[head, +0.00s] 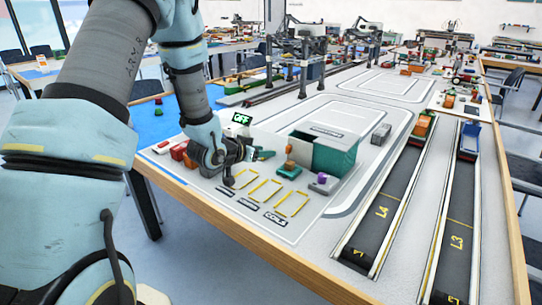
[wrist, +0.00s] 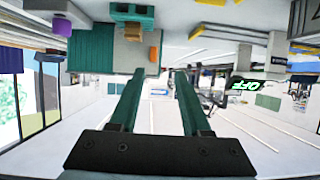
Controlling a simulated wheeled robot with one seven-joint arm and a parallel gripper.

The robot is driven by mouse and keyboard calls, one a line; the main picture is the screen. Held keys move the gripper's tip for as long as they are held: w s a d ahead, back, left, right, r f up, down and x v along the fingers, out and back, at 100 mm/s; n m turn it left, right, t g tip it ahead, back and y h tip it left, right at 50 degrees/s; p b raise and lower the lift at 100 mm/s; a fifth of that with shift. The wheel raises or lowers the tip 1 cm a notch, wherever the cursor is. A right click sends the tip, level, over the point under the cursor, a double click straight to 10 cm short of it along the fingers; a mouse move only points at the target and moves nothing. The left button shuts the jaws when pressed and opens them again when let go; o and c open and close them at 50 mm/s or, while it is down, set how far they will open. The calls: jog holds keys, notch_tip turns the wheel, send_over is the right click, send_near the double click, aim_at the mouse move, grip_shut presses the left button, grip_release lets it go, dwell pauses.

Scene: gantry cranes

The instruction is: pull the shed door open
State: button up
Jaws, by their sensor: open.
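The shed (head: 335,157) is a teal box with a grey-edged roof, standing on the table. Its left face has a grey panel (head: 303,153) that looks like the door, with a small orange handle (head: 290,149) standing out from it. In the upside-down wrist view I see the teal wall (wrist: 90,48), the grey panel (wrist: 130,56) and the orange handle (wrist: 155,53). The panel appears closed. My gripper (head: 268,154) is low over the table, left of the handle and apart from it. In the wrist view my gripper (wrist: 160,72) is open, with nothing between its teal fingers.
Yellow-outlined bays (head: 265,191) lie in front. Red and white blocks (head: 180,151) sit left of my gripper. A grey block (head: 381,133) stands right of the shed.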

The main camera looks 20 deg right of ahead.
aim_at(287, 150)
jog(key=shift+h, duration=0.3)
jog(key=x, duration=0.3)
jog(key=p+x, duration=0.1)
jog(key=x, duration=0.3)
jog(key=p+x, duration=0.1)
jog(key=x, duration=0.3)
jog(key=shift+s+d, duration=0.25)
jog(key=shift+s, duration=0.15)
grip_shut()
dwell(0.6)
